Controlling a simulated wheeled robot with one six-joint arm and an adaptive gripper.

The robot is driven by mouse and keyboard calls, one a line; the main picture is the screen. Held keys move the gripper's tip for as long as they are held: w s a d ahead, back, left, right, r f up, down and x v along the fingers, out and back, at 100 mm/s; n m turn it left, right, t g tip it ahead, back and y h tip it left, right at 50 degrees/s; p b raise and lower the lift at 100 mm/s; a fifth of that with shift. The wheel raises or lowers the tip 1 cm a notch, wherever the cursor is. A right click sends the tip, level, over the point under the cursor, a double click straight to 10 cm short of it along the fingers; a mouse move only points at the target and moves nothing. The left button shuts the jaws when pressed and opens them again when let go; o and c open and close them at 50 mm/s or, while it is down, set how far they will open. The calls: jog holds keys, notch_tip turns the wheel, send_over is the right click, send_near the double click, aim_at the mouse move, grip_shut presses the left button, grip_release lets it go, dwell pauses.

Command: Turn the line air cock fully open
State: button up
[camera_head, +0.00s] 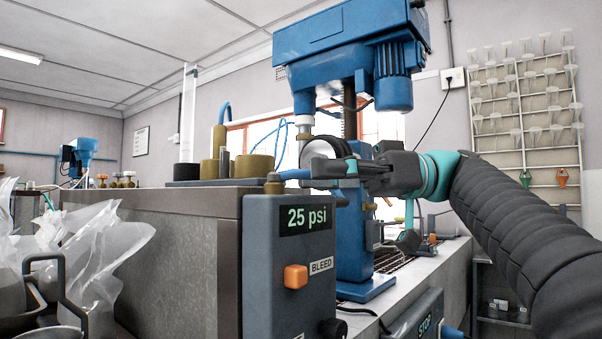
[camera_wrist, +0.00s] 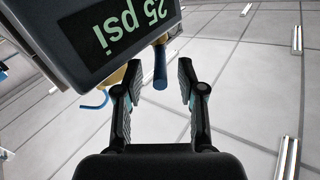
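A grey-blue panel box (camera_head: 257,260) shows "25 psi" and a "BLEED" label with an orange knob (camera_head: 295,276). On its top is a brass fitting (camera_head: 273,184) with a blue lever (camera_head: 295,174), which looks like the line air cock. The lever points right toward my gripper (camera_head: 317,173). In the wrist view my gripper (camera_wrist: 159,80) is open, and the blue lever (camera_wrist: 160,68) stands between its fingertips with a gap on both sides. The brass body is partly hidden behind the box edge there.
A blue flotation machine (camera_head: 350,50) stands behind my gripper. Brass cylinders (camera_head: 219,168) sit on the left counter. Clear plastic bags (camera_head: 100,250) are at lower left. A "STOP" box (camera_head: 420,322) is low in front. A rack of white funnels (camera_head: 525,100) hangs on the right wall.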

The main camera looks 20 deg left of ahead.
jog(key=shift+v, duration=1.75)
